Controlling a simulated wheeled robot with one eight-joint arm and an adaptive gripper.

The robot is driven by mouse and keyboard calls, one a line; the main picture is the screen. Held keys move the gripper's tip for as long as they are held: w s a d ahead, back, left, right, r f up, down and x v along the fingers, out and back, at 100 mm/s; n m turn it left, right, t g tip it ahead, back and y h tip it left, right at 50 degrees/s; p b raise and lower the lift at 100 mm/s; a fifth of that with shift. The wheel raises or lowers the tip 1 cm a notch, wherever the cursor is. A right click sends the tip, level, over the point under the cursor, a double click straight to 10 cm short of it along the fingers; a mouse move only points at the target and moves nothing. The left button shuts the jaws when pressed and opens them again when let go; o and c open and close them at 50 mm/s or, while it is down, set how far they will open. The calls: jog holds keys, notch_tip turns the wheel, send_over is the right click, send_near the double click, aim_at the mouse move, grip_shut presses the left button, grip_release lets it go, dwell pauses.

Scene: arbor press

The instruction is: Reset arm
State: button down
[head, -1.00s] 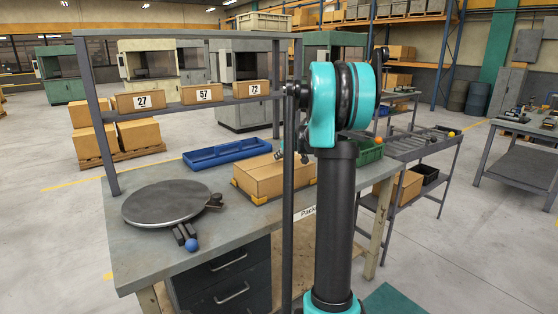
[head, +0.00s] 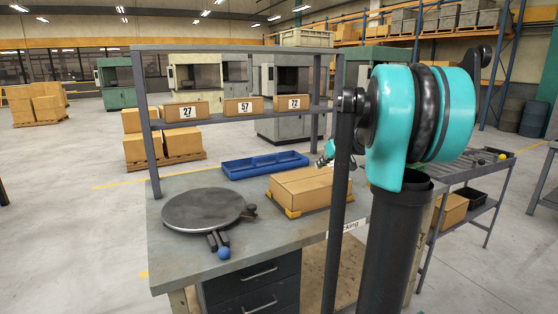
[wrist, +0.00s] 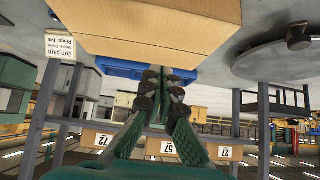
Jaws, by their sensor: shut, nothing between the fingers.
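My gripper (wrist: 165,98) shows in the wrist view with its two dark green fingers drawn together and nothing held. In the head view only a small part of the gripper end (head: 327,156) shows, above the bench near the cardboard box and left of a dark upright. My own teal joint and black arm link fill the right of the head view and hide what lies behind them. The wrist view is upside down, with the cardboard box (wrist: 150,30) large at its top and apart from the fingers.
The bench (head: 185,250) carries a round dark plate (head: 205,208), a blue-ended tool (head: 223,252), a blue tray (head: 262,165) and the cardboard box (head: 312,187). Boxes marked 27 (head: 180,110), 57 (head: 243,106) and 72 (head: 292,103) sit on its shelf. Open floor lies left.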

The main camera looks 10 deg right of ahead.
jog(key=s+a+f+m+g+h, duration=0.1)
jog(key=s+a+f, duration=0.2)
jog(key=s+f, duration=0.5)
jog(key=s+a+f+m+g+h, duration=0.1)
jog(key=s+a+f+g, duration=0.1)
jog(key=s+f, duration=0.7)
jog(key=s+a+f+m+g+h, duration=0.1)
jog(key=s+a+f, duration=0.3)
jog(key=s, duration=1.5)
notch_tip(320, 180, down, 5)
jog(key=shift+s+a+r+m, duration=0.15)
jog(key=shift+r+m, duration=0.05)
jog(key=shift+m, duration=0.2)
